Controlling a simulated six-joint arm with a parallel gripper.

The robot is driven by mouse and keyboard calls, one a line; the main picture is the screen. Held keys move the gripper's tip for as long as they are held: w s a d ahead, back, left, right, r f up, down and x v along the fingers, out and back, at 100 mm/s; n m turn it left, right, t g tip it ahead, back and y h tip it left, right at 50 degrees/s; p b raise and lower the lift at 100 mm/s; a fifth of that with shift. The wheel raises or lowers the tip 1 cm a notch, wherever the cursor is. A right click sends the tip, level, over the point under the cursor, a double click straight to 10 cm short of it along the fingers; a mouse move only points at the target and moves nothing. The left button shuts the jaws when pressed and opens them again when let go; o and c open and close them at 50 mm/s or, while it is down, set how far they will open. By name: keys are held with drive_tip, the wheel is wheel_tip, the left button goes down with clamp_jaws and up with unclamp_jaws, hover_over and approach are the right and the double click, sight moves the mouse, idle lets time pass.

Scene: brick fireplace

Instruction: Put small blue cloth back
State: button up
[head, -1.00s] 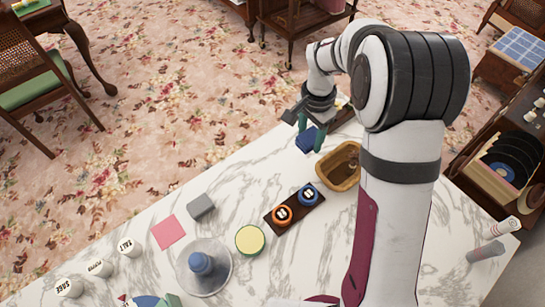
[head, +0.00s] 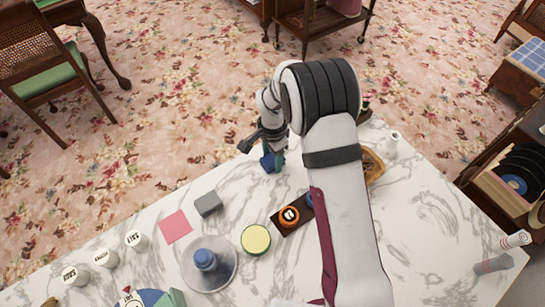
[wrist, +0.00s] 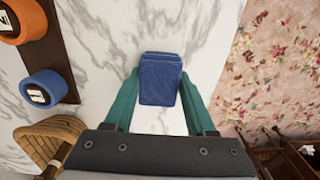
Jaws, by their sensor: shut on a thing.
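The small blue cloth (wrist: 160,82) is a folded dark blue piece between the green fingers of my gripper (wrist: 160,92) in the wrist view. In the head view, my gripper (head: 266,156) is shut on the blue cloth (head: 271,163) near the far edge of the marble table. The arm hides part of the gripper there. A pink square (head: 175,226) and a grey block (head: 207,203) lie on the table to the left of the gripper. I cannot tell the exact height of the cloth above the table.
A dark rack (head: 280,224) with orange and blue rolls and a wicker basket (head: 374,168) stand near my arm. A yellow-topped round tin (head: 256,239), a clear dish with a blue knob (head: 206,261) and several white jars (head: 105,257) are nearer.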

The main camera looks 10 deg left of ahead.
sight(273, 158)
drive_tip(key=shift+f, duration=0.2)
drive_tip(key=o, duration=1.3)
wheel_tip(273, 158, up, 13)
drive_tip(key=s+d+r+n, duration=0.1)
drive_tip(key=s+d+r, duration=0.7)
drive_tip(key=s+d, duration=0.25)
drive_tip(key=s, duration=0.5)
drive_tip(key=s+d+n+y, duration=0.1)
drive_tip(key=s+d, duration=0.1)
drive_tip(key=s, duration=0.4)
drive_tip(key=s+d+n, duration=0.1)
drive_tip(key=s+d, duration=0.1)
drive_tip(key=s, duration=0.4)
drive_tip(key=shift+s+r+y, duration=0.1)
drive_tip(key=shift+r+y, duration=0.2)
drive_tip(key=shift+y, duration=0.1)
